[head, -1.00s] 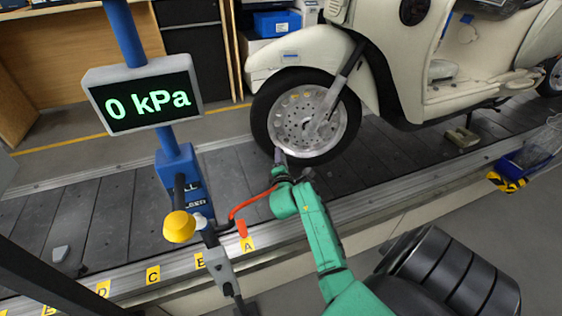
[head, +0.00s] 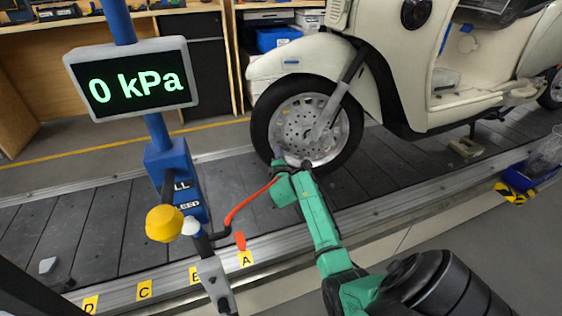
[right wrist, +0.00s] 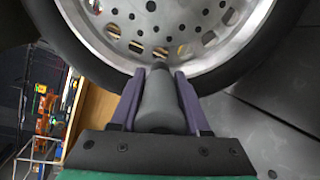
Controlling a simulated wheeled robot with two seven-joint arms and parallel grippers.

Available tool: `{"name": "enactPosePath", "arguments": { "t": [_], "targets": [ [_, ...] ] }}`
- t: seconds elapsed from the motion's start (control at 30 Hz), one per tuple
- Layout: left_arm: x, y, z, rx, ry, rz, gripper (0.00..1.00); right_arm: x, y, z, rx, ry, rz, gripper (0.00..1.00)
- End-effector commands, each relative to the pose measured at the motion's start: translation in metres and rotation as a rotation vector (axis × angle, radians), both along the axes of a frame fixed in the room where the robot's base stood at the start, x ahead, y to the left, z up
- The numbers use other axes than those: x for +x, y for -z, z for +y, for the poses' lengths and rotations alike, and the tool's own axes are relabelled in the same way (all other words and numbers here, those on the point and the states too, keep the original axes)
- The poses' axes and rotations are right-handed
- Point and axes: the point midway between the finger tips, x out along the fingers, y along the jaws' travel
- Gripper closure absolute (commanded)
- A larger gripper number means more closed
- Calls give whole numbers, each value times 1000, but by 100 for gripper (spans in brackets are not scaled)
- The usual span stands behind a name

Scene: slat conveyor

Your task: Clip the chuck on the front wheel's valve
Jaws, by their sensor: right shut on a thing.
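The front wheel (head: 292,118) of the cream scooter stands upright on the slat conveyor, with a holed silver disc and a black tyre. My right gripper (head: 279,156) is at the wheel's lower left edge, in front of the tyre. In the right wrist view, its two purple fingers (right wrist: 157,88) are shut on the grey tapered chuck (right wrist: 157,108). The chuck's narrow end points at the inner rim (right wrist: 215,72), close to it. The valve is not clear; I cannot tell whether the chuck touches it. My left gripper is not in view.
The blue air post (head: 178,178) carries a display (head: 132,80) reading 0 kPa and a yellow knob (head: 164,223). A red hose (head: 247,203) runs from the post's side toward my right gripper. Yellow letter tags line the conveyor's near edge.

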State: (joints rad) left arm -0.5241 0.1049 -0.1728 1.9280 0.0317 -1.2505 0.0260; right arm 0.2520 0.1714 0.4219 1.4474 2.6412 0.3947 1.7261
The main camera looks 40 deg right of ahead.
Motion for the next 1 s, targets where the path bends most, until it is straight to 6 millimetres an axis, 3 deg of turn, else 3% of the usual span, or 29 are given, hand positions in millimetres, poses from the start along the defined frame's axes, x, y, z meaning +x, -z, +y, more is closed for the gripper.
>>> {"name": "enactPosePath", "arguments": {
  "t": [1.0],
  "targets": [
    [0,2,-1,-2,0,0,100,9,1,-6,-2,-1,-2,100]
  ]
}}
